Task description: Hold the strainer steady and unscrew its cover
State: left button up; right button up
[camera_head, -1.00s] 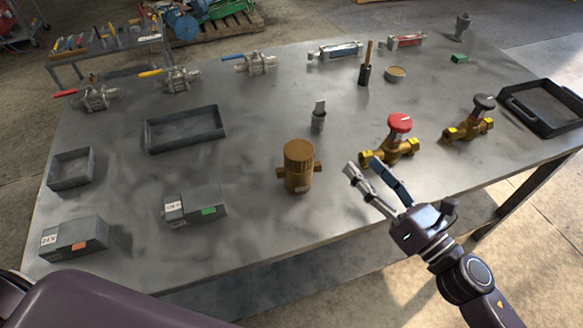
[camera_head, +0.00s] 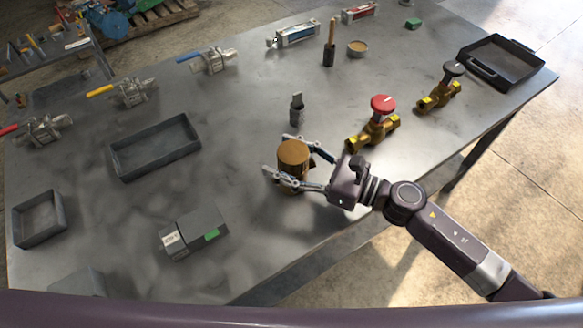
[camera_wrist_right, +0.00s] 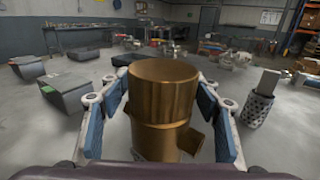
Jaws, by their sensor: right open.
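The brass strainer (camera_head: 292,158) stands upright on the grey metal table, its round cover on top and a side port low down. My right gripper (camera_head: 280,155) is open around it, one finger on each side. In the right wrist view the strainer (camera_wrist_right: 163,105) fills the middle, between the blue-padded fingers of the gripper (camera_wrist_right: 163,112). A small gap shows beside each pad near the cover. The fingers hide part of the strainer body in the head view. My left gripper is not in view.
A red-handled brass valve (camera_head: 376,124) and a dark-handled one (camera_head: 441,90) stand to the right. A small grey cylinder with a tab (camera_head: 297,108) is just behind the strainer. A grey box (camera_head: 193,233) and an empty tray (camera_head: 155,150) lie to the left.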

jog(key=p+x, duration=0.1)
jog(key=x, duration=0.2)
jog(key=shift+w+a+r, duration=0.15)
jog(key=shift+w+a, duration=0.05)
grip_shut()
dwell(0.7)
jog(key=shift+r, duration=0.15)
